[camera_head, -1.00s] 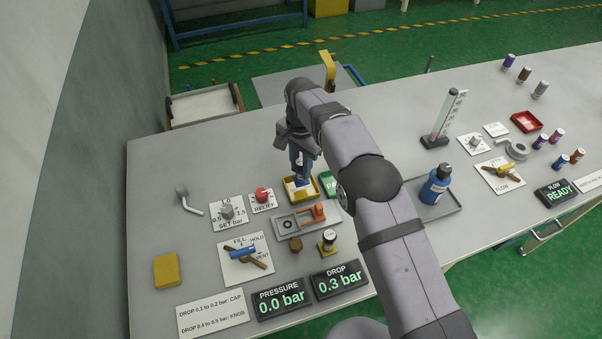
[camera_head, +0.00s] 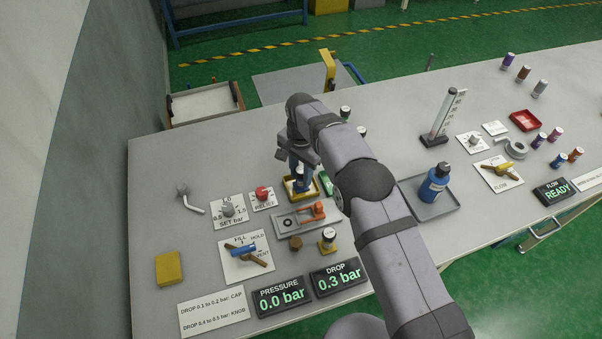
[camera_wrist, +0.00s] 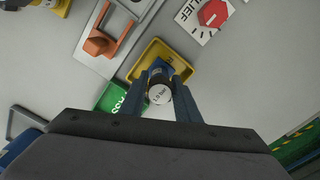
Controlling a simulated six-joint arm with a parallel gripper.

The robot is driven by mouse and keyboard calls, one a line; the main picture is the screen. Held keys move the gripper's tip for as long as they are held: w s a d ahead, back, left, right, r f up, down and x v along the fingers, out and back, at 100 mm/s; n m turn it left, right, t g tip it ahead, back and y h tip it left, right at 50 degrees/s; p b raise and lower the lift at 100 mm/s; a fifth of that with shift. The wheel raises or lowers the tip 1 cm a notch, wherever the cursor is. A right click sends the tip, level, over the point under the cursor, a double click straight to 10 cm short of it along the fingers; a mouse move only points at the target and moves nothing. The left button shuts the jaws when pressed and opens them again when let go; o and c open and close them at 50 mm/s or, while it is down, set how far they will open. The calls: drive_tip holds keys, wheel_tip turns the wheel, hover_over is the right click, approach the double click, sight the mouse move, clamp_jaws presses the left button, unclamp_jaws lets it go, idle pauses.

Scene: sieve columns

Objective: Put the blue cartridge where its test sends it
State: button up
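The blue cartridge (camera_wrist: 161,92), with a white top marked 1.0 bar, stands between my fingertips in the wrist view. My gripper (camera_head: 300,172) points down over the yellow tray (camera_wrist: 181,57), and its fingers appear to touch the cartridge on both sides. Whether the cartridge rests on the tray floor is hard to tell. The green tray (camera_wrist: 113,97) lies beside the yellow one, partly hidden by my arm in the head view. The grey test fixture (camera_head: 288,223) with its orange clamp (camera_head: 317,210) looks empty. The DROP display (camera_head: 338,278) reads 0.3 bar; the PRESSURE display (camera_head: 282,296) reads 0.0 bar.
A brown cap (camera_head: 295,243) and a yellow-based piece (camera_head: 328,238) stand in front. A blue bottle (camera_head: 434,184) stands in a grey tray at right.

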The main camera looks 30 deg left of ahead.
drive_tip(key=shift+o, duration=0.9)
drive_tip(key=shift+r, duration=0.15)
wheel_tip(320, 180, up, 11)
drive_tip(key=shift+f+b, duration=0.2)
drive_tip(key=shift+b, duration=0.95)
drive_tip(key=shift+r, duration=0.75)
drive_tip(key=shift+d, duration=0.1)
